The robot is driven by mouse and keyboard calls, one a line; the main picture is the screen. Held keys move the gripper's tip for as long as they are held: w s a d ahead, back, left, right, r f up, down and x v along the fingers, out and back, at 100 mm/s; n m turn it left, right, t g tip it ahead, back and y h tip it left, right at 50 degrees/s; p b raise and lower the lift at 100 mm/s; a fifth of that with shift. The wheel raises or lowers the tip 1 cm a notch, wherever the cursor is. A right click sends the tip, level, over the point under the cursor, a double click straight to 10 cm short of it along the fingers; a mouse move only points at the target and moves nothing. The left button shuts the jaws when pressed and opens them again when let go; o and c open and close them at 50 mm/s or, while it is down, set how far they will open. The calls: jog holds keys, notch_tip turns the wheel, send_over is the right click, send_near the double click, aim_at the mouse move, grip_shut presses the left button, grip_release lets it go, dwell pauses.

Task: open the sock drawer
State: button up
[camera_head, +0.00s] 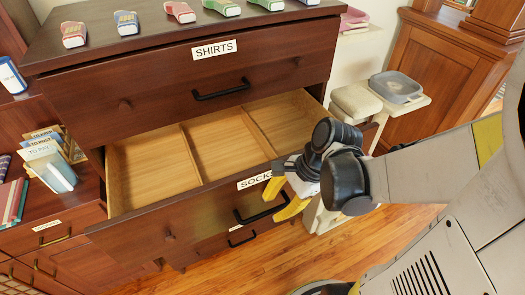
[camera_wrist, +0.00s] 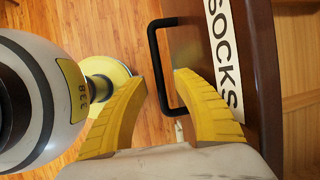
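The sock drawer (camera_head: 205,212) stands pulled well out of the dark wooden dresser, showing a pale, empty interior with dividers. Its SOCKS label (camera_head: 254,181) is partly hidden by my gripper in the head view and reads clearly in the wrist view (camera_wrist: 223,55). The drawer's black bar handle (camera_head: 245,219) also shows in the wrist view (camera_wrist: 152,50). My gripper (camera_head: 278,205) is at this handle with its yellow fingers apart. In the wrist view my gripper (camera_wrist: 159,76) has one finger on each side of the bar, with visible gaps.
The closed shirts drawer (camera_head: 150,95) is above, with several colored shoe-like items (camera_head: 180,12) on the dresser top. A lower handle (camera_head: 242,237) shows beneath. A shelf with envelopes (camera_head: 52,165) stands left, and a pale stand with a gray tray (camera_head: 396,87) right. Wooden floor (camera_head: 340,245) lies in front.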

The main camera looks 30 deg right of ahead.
jog(key=v, duration=1)
jog(key=shift+s+r, duration=0.1)
